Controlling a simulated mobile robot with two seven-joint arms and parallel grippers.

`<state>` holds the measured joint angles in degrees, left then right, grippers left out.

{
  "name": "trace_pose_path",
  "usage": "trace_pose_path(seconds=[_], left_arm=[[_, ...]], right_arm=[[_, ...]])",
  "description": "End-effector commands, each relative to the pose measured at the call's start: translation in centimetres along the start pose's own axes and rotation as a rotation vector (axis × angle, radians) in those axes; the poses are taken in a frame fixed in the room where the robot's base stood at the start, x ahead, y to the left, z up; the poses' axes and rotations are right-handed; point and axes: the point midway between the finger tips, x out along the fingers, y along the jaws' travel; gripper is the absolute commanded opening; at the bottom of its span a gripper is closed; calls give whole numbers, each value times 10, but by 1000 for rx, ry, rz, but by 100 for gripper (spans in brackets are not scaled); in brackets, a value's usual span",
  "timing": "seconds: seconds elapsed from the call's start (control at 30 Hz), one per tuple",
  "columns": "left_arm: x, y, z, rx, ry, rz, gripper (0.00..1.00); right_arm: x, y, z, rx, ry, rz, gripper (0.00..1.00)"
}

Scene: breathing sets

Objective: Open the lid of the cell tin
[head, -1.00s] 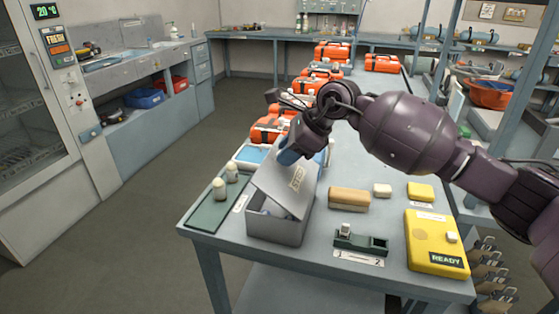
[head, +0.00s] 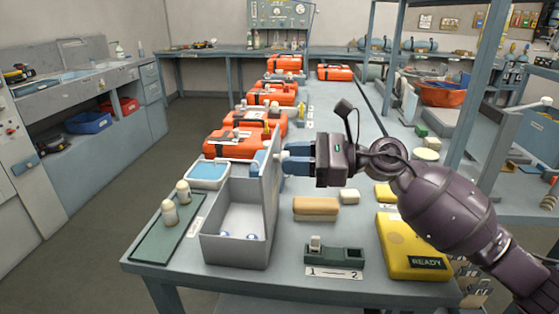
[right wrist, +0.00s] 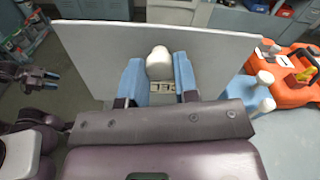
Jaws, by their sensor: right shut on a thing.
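The cell tin (head: 234,248) is a grey box on the near bench. Its lid (head: 267,192) stands about upright along the tin's right side, and the inside shows a few small blue-and-white cells (head: 223,234). My right gripper (head: 284,158) is at the upper part of the lid, on its right face. In the right wrist view its blue fingers sit either side of a pale knob (right wrist: 159,63) on the lid (right wrist: 215,52), shut on it. My left gripper (right wrist: 49,79) shows small at the left of the right wrist view, fingers apart and empty; it is outside the head view.
A green mat (head: 160,240) with two pale jars lies left of the tin. Right of it are a tan block (head: 316,208), a green holder marked 1 and 2 (head: 333,256) and a yellow READY box (head: 408,245). Orange cases (head: 240,145) line the bench behind.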

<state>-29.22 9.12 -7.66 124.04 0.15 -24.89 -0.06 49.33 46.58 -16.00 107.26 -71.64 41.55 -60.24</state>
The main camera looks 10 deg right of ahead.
Motion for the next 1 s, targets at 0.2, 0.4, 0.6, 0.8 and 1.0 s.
trace_pose_path(seconds=[0.2,0.4,0.6,0.8,1.0], left_arm=[[3,-1,11,5,-21,0,43],[4,-1,12,6,-22,2,43],[6,0,9,6,-15,4,43],[7,2,8,4,-12,7,43],[6,2,9,3,-13,7,43]], right_arm=[[-10,1,-7,2,-6,-3,0],[-15,2,-9,1,-3,-1,0],[-16,2,-10,2,-1,1,0],[-15,3,-11,4,0,2,0],[-15,3,-10,4,-1,2,52]])
